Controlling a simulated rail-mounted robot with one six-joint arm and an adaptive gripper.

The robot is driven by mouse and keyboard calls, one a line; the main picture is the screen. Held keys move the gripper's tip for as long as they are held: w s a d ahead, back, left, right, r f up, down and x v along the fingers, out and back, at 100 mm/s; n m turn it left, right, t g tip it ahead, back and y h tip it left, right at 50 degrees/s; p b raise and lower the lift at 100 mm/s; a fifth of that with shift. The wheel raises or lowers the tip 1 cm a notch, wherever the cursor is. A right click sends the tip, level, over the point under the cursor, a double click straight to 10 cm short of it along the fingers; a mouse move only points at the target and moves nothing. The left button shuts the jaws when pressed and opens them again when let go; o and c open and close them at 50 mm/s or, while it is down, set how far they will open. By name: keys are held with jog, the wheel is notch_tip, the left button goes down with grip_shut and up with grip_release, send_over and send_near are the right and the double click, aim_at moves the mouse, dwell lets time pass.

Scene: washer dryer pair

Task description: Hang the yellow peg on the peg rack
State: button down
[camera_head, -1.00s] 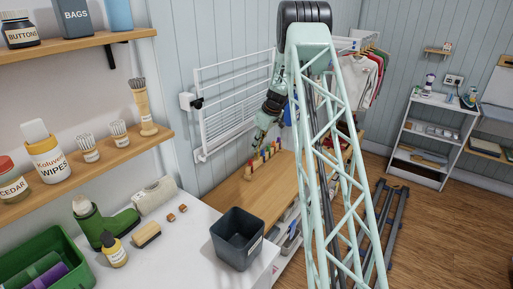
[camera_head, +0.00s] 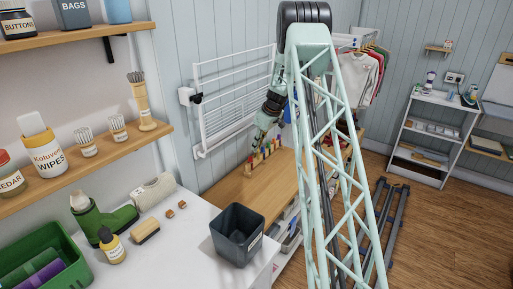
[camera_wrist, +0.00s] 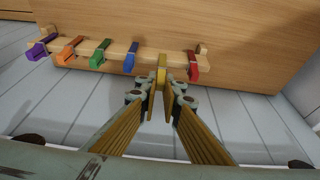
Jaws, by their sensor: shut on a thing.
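The peg rack (camera_wrist: 180,67) is a wooden bar across the top of the wrist view, with purple, orange, green, blue (camera_wrist: 131,57) and red (camera_wrist: 191,66) pegs on it. My gripper (camera_wrist: 161,92) is shut on the yellow peg (camera_wrist: 162,72), at the bar between the blue and red pegs. My fingers hide part of the yellow peg, and I cannot tell whether it rests on the bar. In the head view the rack (camera_head: 248,170) is small on the wooden bench, with my gripper (camera_head: 256,146) just above it.
The wooden bench top (camera_head: 247,194) is mostly clear in front of the rack. A white wall drying rack (camera_head: 232,98) is behind it. A dark bin (camera_head: 237,236) stands nearer on the white top. Hanging clothes (camera_head: 366,75) are at the back.

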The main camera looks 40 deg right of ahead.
jog(key=shift+f+b, duration=1.2)
jog(key=shift+f, duration=0.3)
jog(key=c, duration=2.7)
grip_release()
jog(key=shift+c, duration=0.2)
jog(key=shift+r, duration=0.1)
jog(key=v, duration=1.2)
jog(key=shift+s, duration=0.1)
